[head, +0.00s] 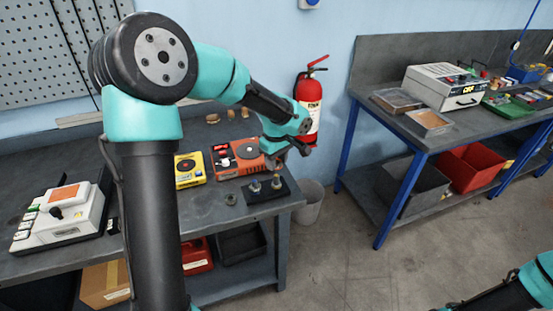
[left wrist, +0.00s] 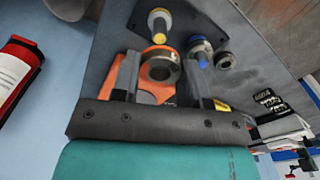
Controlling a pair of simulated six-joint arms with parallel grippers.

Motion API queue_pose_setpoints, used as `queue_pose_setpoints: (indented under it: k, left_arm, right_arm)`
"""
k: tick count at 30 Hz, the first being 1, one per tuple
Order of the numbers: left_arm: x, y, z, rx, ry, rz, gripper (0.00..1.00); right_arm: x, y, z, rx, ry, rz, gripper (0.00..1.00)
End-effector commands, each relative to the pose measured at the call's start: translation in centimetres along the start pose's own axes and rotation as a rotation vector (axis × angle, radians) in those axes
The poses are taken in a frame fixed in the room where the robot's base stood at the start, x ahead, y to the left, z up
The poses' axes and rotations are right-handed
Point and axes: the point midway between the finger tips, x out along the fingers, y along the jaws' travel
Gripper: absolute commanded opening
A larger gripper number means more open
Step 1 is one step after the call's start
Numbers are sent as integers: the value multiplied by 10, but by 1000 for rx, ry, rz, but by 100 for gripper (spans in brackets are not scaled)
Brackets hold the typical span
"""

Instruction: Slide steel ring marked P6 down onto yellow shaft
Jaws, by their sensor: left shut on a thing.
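My left gripper (head: 279,158) is above the black base plate (head: 265,197) at the bench's right end. In the left wrist view it is shut on a steel ring (left wrist: 160,67), held between its two fingers. No mark on the ring can be read. The yellow shaft (left wrist: 159,36) stands on the plate with its yellow end close to the ring's edge in the picture. The ring is not around the shaft. A blue shaft (left wrist: 201,58) stands beside it on the same plate. My right gripper is out of view.
A loose steel ring (head: 231,199) lies on the bench left of the plate. An orange device (head: 240,160) and a yellow device (head: 190,171) stand behind. A fire extinguisher (head: 310,100) is on the wall. A grey bin (head: 309,205) stands beside the bench.

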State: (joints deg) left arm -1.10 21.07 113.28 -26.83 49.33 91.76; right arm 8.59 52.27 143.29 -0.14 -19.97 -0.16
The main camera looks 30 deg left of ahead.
Motion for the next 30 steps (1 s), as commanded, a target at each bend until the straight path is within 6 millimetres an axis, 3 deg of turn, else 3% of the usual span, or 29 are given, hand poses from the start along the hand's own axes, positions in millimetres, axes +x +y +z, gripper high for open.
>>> queue_pose_setpoints:
  k: [11,30]
  left_arm:
    - [28,0,0,0,0,-1,10]
    - [33,0,0,-1,-1,1,10]
  right_arm:
    - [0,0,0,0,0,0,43]
    - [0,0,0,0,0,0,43]
